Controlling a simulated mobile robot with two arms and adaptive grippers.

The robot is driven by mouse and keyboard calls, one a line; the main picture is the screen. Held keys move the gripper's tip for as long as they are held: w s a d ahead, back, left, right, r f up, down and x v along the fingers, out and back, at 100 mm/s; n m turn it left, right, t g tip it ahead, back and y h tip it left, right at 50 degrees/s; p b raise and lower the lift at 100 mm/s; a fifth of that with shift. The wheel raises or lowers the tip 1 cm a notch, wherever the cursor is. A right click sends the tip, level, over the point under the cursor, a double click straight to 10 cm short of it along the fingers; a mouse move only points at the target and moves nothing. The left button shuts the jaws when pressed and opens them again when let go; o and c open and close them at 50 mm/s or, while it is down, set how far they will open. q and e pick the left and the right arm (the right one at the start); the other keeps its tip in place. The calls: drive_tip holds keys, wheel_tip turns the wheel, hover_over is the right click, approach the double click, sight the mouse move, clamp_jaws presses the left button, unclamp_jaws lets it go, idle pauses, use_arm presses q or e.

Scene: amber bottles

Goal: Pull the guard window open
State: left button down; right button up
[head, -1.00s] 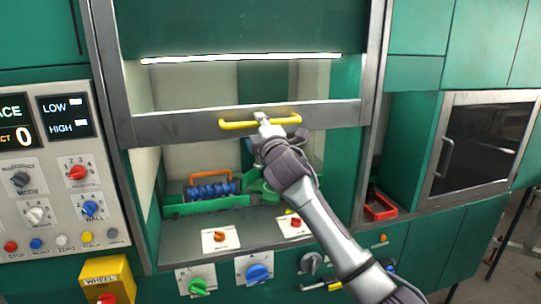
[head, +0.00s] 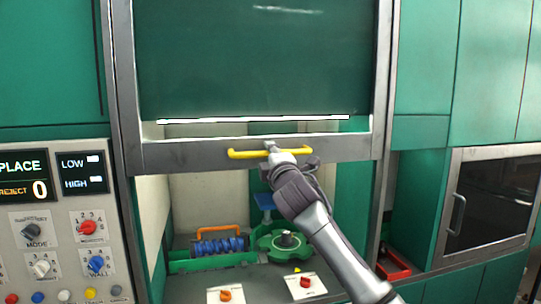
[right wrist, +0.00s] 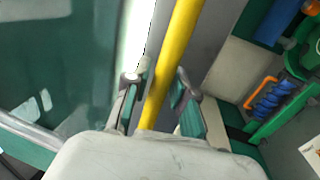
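The guard window (head: 255,60) is a dark green-tinted pane with a grey bottom rail (head: 190,154). It stands partly raised, with the work space showing below the rail. A yellow bar handle (head: 240,154) runs along the rail. My right gripper (head: 270,148) is at the handle's middle, with my arm reaching up from the lower right. My left gripper is not in view.
Under the window are a blue coil (head: 218,245) with an orange handle and a green round fixture (head: 285,246). A control panel (head: 60,225) is at the left. A dark-windowed door (head: 490,200) and a red tray (head: 393,264) are at the right.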

drive_tip(key=shift+o, duration=0.8)
drive_tip(key=v, duration=1.2)
